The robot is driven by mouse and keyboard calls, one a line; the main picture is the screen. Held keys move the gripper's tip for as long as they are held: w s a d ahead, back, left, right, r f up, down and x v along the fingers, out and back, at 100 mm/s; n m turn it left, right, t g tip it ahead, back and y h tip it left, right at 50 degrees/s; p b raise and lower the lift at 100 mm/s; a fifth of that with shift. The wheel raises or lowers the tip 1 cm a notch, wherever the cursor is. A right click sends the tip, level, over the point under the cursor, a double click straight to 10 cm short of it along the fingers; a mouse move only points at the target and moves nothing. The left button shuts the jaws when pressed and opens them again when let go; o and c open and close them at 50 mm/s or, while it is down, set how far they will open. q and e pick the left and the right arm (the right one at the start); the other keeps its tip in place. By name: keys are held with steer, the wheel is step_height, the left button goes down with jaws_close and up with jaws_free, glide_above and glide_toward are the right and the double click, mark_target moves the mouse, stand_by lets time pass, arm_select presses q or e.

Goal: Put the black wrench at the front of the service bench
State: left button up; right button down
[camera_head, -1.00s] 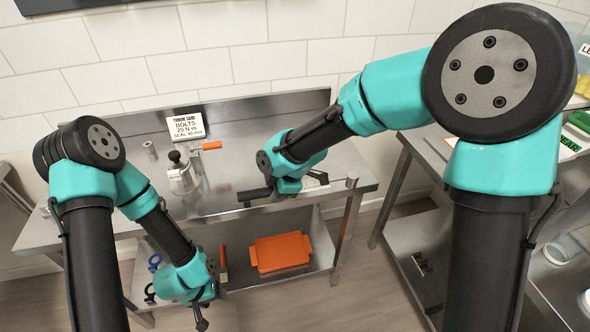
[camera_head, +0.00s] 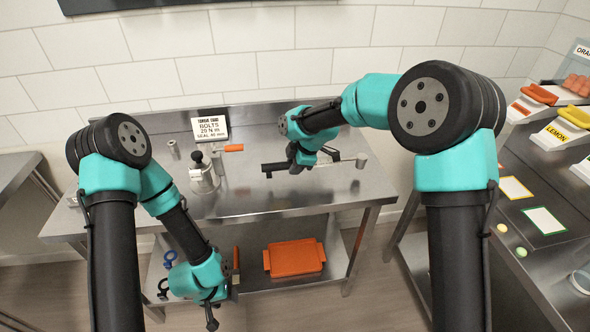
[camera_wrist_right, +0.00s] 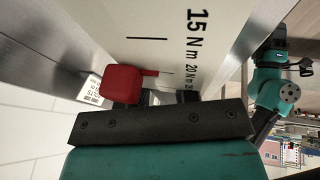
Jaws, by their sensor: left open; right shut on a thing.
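The black wrench (camera_head: 278,167) is a long dark bar with a small block at its left end. It shows in the head view over the right half of the service bench (camera_head: 300,200). My right gripper (camera_head: 300,164) is shut on its middle part; the fingertips are largely hidden. I cannot tell how high it is above the top. In the right wrist view a white scale plate (camera_wrist_right: 150,25) marked 15 and 20 N m and a red block (camera_wrist_right: 121,84) are close to the gripper. My left gripper (camera_head: 211,320) is open and empty, low before the bench.
A metal pot-like fitting (camera_head: 203,178) with a black knob and an orange-handled tool (camera_head: 234,148) are on the bench's left half. A torque card (camera_head: 210,127) stands behind. The lower shelf holds an orange tray (camera_head: 294,258) and blue and black rings. The bench's front strip is clear.

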steer(key=shift+w, duration=0.6)
steer(key=shift+w, duration=0.15)
steer(key=shift+w+f, duration=0.2)
steer(key=shift+w, duration=0.05)
steer(key=shift+f, duration=1.75)
steer(key=c, duration=0.9)
jaws_free()
steer(key=shift+s, duration=0.1)
steer(key=shift+o, duration=0.2)
